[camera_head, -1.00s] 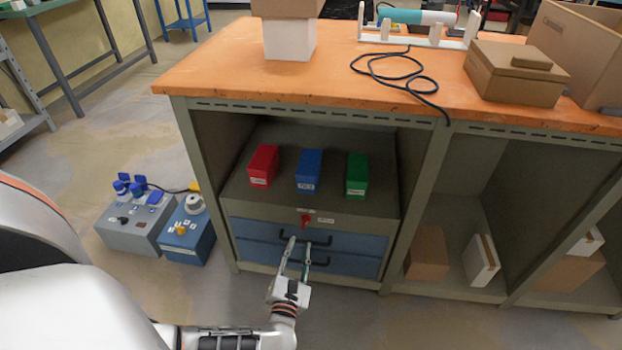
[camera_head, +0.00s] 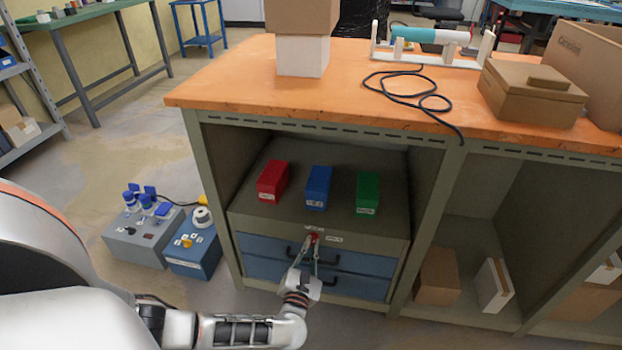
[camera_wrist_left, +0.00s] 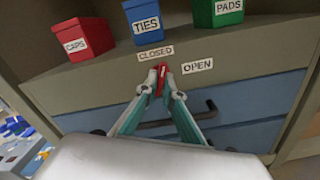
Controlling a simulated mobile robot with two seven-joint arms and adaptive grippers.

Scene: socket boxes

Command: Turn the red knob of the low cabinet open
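The red knob (camera_head: 315,236) is on the front rail of the low cabinet (camera_head: 388,243), above its blue drawers. In the left wrist view the knob (camera_wrist_left: 160,80) shows as a narrow, nearly upright red strip between the fingertips. A CLOSED label (camera_wrist_left: 154,53) is just above it and an OPEN label (camera_wrist_left: 197,66) to its right. My left gripper (camera_head: 309,246) reaches up to the knob from the front; in the left wrist view its fingers (camera_wrist_left: 161,80) converge and appear shut on the knob, hiding its sides. My right gripper is not in view.
Red (camera_head: 272,181), blue (camera_head: 318,188) and green (camera_head: 367,193) boxes stand on top of the cabinet. The orange worktop (camera_head: 230,90) overhangs it. Drawer handles (camera_head: 325,257) stick out below the knob. Blue-grey socket boxes (camera_head: 140,237) stand on the floor at left.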

